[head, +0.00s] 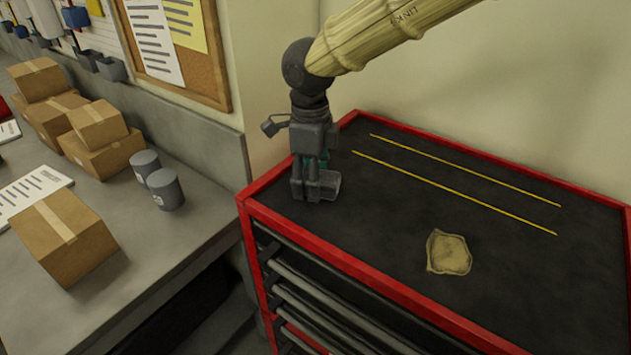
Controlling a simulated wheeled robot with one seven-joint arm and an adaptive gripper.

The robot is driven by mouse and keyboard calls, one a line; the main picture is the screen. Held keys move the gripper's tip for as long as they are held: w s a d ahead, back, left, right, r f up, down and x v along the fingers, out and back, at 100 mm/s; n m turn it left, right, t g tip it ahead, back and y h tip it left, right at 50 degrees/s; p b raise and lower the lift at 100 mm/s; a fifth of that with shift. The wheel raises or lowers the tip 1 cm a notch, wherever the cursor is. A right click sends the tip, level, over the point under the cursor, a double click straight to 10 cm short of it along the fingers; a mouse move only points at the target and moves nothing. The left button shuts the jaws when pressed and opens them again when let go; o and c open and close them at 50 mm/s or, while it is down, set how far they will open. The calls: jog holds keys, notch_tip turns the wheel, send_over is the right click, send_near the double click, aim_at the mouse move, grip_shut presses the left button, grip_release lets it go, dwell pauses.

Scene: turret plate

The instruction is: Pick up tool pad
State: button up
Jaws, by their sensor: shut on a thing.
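My gripper (312,184) points down over the back left part of the red cabinet's black top. Its fingers are shut on a small teal thing (309,166), which shows only in slivers between the dark grey fingers. I take it to be the tool pad, but its full shape is hidden. The fingertips are at or just above the black top; I cannot tell whether they touch it.
The cabinet top (480,215) has a raised red rim. A tan, rumpled flat piece (448,253) lies near its front, and two thin yellow lines cross the back. A grey bench (110,300) on the left holds cardboard boxes (64,236) and two grey cans (165,188).

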jog(key=shift+w, duration=0.2)
jog(key=shift+r, duration=0.15)
notch_tip(320, 180, up, 3)
jog(key=shift+s+f+b, duration=0.15)
jog(key=shift+f+b, duration=0.05)
jog(key=shift+b, duration=0.5)
jog(key=shift+s+d+r, duration=0.15)
jog(key=shift+s+r, duration=0.05)
jog(key=shift+s, duration=0.1)
jog(key=s+d+b, duration=0.1)
jog(key=s+d, duration=0.1)
jog(key=s, duration=0.2)
jog(key=s+d+r+b, duration=0.1)
jog(key=s+d, duration=0.1)
jog(key=s, duration=0.3)
jog(key=s+d+b, duration=0.2)
jog(key=s, duration=0.2)
jog(key=shift+s+d+r, duration=0.3)
jog(key=shift+s+d, duration=0.05)
jog(key=shift+s, duration=0.05)
jog(key=o, duration=0.5)
jog(key=shift+c, duration=0.2)
jog(key=c, duration=0.3)
jog(key=shift+d, duration=0.1)
jog(key=shift+c, duration=0.2)
